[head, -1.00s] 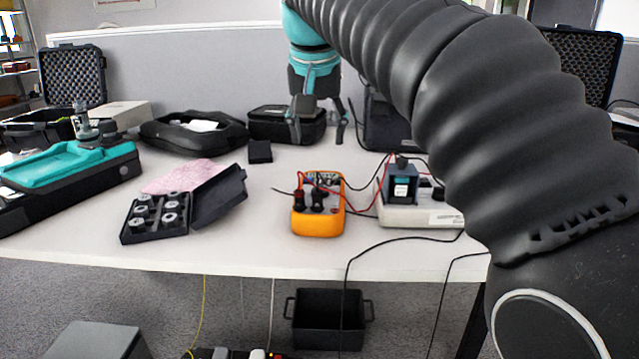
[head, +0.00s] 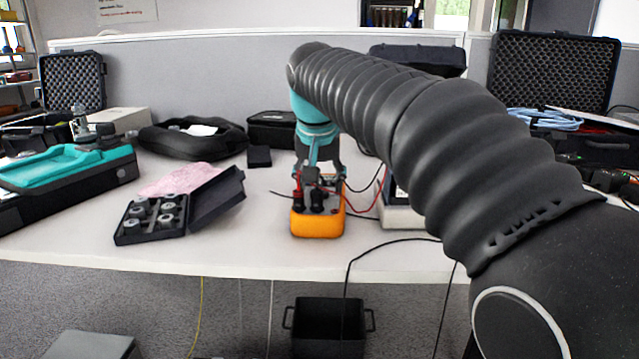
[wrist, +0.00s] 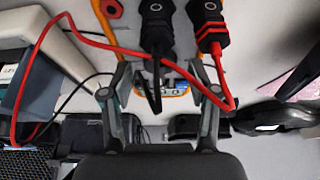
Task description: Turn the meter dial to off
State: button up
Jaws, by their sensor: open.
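The orange meter (head: 318,224) sits on the white table, with a black plug (wrist: 157,28) and a red plug (wrist: 210,28) standing in its front. My gripper (head: 318,172) points down over the back part of the meter, behind the plugs. In the wrist view my gripper (wrist: 161,72) is open, its two fingers apart on either side of the meter's far part, with nothing seen held. The dial cannot be made out; the gripper and plugs cover that area. I cannot tell whether the fingers touch the meter.
Red and black leads cross near the fingers. A pale instrument (head: 402,217) stands right of the meter, partly behind my arm. An open black case of weights (head: 150,218) lies to the left. A black bin (head: 326,318) is below the table's front edge.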

jog(key=c, duration=1.1)
jog(key=shift+c, duration=0.2)
jog(key=shift+n, duration=0.3)
jog(key=n+y+p, duration=0.1)
jog(key=n, duration=0.1)
jog(key=n+p, duration=0.1)
jog(key=n, duration=0.1)
jog(key=shift+d+r+y+p, duration=0.15)
jog(key=shift+y+p, duration=0.2)
jog(key=shift+y, duration=0.05)
jog(key=shift+n+g+y+p, duration=0.45)
jog(key=shift+n+p, duration=0.25)
jog(key=shift+n, duration=0.8)
